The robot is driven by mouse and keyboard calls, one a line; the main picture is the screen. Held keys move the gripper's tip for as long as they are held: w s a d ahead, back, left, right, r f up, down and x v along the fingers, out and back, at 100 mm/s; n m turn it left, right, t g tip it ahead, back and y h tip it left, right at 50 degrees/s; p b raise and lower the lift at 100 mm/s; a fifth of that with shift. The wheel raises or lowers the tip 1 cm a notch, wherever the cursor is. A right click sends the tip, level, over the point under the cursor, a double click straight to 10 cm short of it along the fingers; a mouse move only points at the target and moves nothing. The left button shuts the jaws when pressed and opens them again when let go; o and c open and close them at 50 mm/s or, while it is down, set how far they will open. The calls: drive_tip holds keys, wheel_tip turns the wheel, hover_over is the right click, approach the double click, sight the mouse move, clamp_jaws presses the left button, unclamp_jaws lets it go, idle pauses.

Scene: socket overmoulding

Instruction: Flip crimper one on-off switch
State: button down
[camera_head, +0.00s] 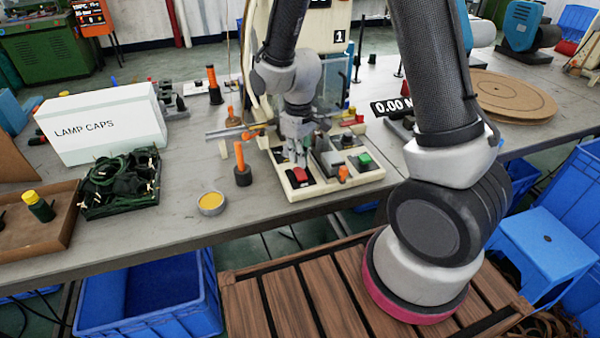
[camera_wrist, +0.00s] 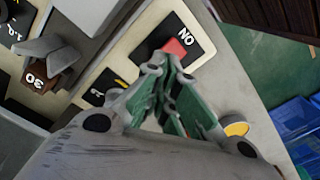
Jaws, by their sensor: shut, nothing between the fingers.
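Crimper one (camera_head: 340,36) stands at the back of the bench, with a "1" label on its cream body. Its cream base plate (camera_head: 318,190) carries the on-off switch (camera_head: 300,174), a red rocker on a black plate. In the wrist view the red switch (camera_wrist: 175,47) shows beside an upside-down "ON" mark. My gripper (camera_head: 299,160) points down just above and behind the switch. In the wrist view its closed fingertips (camera_wrist: 163,64) reach the near edge of the red rocker. I cannot tell whether they touch it. The fingers partly hide the switch plate.
A green button (camera_head: 364,158) and an orange knob (camera_head: 343,173) sit right of the switch. An orange-handled tool (camera_head: 241,164) stands to its left, near a yellow round tin (camera_head: 211,202). A lamp caps box (camera_head: 102,124) is farther left. The bench front is mostly clear.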

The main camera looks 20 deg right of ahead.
sight(299, 169)
drive_tip(key=shift+f, duration=1.15)
idle(0.5)
drive_tip(key=shift+r, duration=3.5)
drive_tip(key=s+d+r+m+t, duration=0.2)
drive_tip(key=s+d+r+m, duration=0.1)
drive_tip(key=s+d+r, duration=0.4)
drive_tip(key=s+d+r+m+t, duration=0.2)
drive_tip(key=s+d+r, duration=0.6)
drive_tip(key=s+r, duration=0.4)
wheel_tip(299, 169, up, 2)
drive_tip(key=shift+r+m, duration=0.1)
drive_tip(key=shift+m, duration=0.4)
drive_tip(key=shift+a, duration=0.1)
